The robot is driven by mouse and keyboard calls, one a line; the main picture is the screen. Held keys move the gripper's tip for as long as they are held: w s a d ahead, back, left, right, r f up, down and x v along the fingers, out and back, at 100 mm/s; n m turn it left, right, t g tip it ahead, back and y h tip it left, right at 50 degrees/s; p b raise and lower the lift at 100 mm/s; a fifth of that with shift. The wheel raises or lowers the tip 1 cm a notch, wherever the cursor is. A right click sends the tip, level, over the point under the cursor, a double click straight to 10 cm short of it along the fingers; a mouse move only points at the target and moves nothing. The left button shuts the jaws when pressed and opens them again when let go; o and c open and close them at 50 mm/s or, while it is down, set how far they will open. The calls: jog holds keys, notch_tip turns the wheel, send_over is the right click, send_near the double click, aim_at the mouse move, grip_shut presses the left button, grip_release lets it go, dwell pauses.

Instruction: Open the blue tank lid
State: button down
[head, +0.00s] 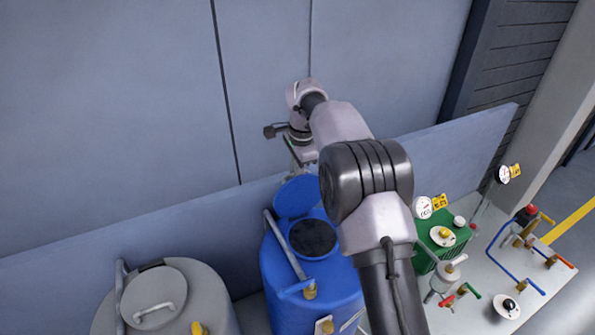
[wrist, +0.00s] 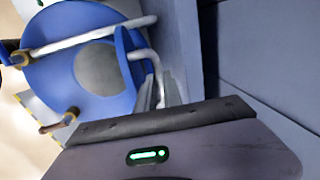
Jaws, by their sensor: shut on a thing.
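The blue tank (head: 275,265) stands against the low wall panel, with its round dark opening (head: 312,238) uncovered. Its blue lid (head: 297,197) stands raised on the far side of the opening. In the wrist view the tank top (wrist: 45,75) and the grey opening (wrist: 98,68) show. There the lid (wrist: 128,65) is seen nearly edge-on, with its pale bent handle (wrist: 155,62) on the outer side. My gripper (wrist: 170,95) is shut on the lid handle. In the head view my gripper (head: 293,160) is just behind and above the lid, its fingertips partly hidden.
A grey tank (head: 195,290) with a closed round lid stands at the left. A green box (head: 428,255) and a bench with valves and pipes (head: 500,270) are at the right. The low wall panel (head: 150,222) is close behind the tanks and my gripper.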

jog(key=shift+r, duration=0.1)
jog(key=c, duration=1.5)
grip_release()
jog(key=shift+d, duration=0.1)
jog(key=s+r, duration=0.1)
jog(key=r, duration=0.4)
jog(key=s+d+r, duration=0.1)
jog(key=r, duration=0.5)
jog(key=s+r, duration=0.1)
jog(key=r, duration=0.5)
jog(key=shift+d, duration=0.15)
